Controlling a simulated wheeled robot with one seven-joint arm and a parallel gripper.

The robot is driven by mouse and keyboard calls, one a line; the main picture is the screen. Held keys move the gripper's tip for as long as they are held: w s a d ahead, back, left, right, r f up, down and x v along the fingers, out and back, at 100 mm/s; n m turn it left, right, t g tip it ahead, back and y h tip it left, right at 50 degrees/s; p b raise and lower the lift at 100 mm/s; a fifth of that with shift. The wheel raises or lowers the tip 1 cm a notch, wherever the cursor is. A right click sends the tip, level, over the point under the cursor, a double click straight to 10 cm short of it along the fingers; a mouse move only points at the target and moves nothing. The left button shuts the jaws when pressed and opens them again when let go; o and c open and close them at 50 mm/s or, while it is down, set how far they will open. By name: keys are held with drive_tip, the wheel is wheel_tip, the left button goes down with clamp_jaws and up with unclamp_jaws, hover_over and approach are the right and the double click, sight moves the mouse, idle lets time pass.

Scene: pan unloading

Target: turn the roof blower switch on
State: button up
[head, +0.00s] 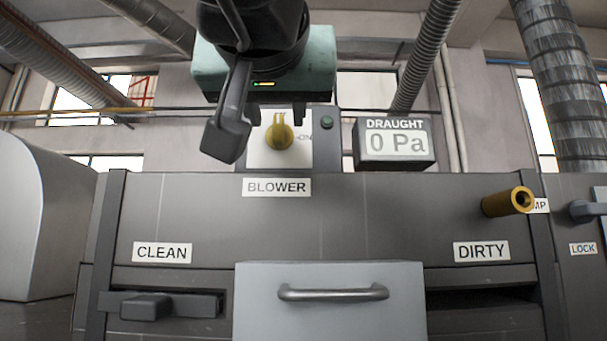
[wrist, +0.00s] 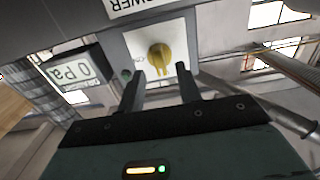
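The blower switch is a yellow rotary knob (head: 279,134) on a white plate above the BLOWER label (head: 277,187). Its ridge stands about upright, and an ON mark is to its right. The knob also shows in the wrist view (wrist: 160,58), just beyond my fingertips. My gripper (head: 276,117) is in front of the switch plate, its fingers apart on either side of the knob. In the wrist view the gap between the fingers (wrist: 158,80) is empty. I cannot tell whether a finger touches the knob.
A draught display (head: 395,143) reading 0 Pa stands right of the switch. A small green button (head: 326,123) is beside the plate. A brass cylinder (head: 508,202) sticks out at the right. A grey drawer (head: 330,313) with a handle is below, between the CLEAN (head: 162,253) and DIRTY (head: 481,251) labels.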

sight(279, 132)
drive_tip(key=shift+w+a, duration=0.1)
drive_tip(key=shift+w, duration=1.05)
clamp_jaws()
